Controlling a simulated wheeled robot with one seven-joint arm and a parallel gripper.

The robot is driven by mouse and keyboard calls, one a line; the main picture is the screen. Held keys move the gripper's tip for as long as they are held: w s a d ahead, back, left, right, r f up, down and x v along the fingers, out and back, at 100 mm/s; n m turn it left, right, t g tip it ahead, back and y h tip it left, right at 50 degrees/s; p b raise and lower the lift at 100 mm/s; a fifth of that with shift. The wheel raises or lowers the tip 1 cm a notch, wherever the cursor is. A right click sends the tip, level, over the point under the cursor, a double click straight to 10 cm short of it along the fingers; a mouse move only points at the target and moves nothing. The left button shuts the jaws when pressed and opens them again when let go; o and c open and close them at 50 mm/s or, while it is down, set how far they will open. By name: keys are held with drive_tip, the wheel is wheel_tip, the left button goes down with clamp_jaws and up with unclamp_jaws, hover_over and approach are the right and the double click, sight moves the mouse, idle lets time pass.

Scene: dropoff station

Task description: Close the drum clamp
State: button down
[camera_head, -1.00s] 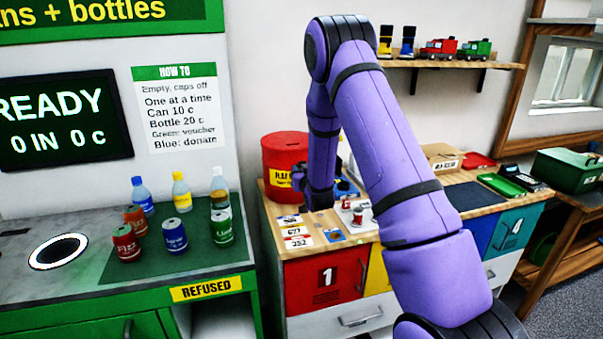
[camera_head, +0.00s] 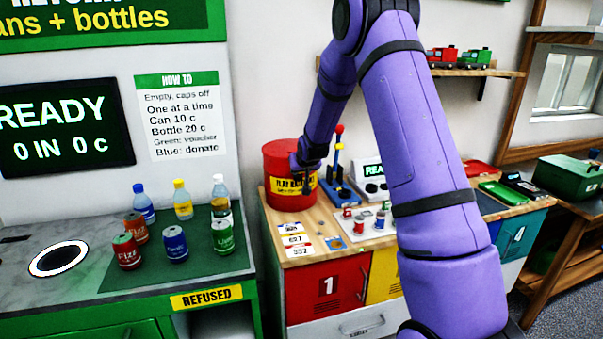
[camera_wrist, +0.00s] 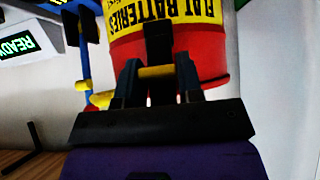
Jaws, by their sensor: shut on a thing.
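A red drum (camera_head: 283,158) with a yellow battery label stands at the back left corner of the wooden counter. My gripper (camera_head: 303,163) is at the drum's right front side. In the wrist view my gripper (camera_wrist: 158,75) is shut on a short yellow bar (camera_wrist: 155,72) just in front of the drum. In the head view the clamp is hidden behind my gripper.
A blue stand (camera_head: 340,178) with an upright red-knobbed lever is close to the gripper's right. A white board (camera_head: 365,223) with small cans lies before it. Price cards (camera_head: 293,240) lie at the counter's front left. Cans and bottles stand on the green mat (camera_head: 205,258).

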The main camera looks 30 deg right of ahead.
drive_tip(key=shift+w+d+r+g+y, duration=0.2)
drive_tip(key=shift+w+g+y, duration=0.15)
drive_tip(key=shift+g, duration=0.45)
drive_tip(key=c, duration=0.8)
unclamp_jaws()
drive_tip(key=shift+o, duration=0.2)
drive_tip(key=shift+a, duration=0.1)
drive_tip(key=v, duration=1)
drive_tip(key=shift+r, duration=0.4)
drive_tip(key=shift+a, duration=0.15)
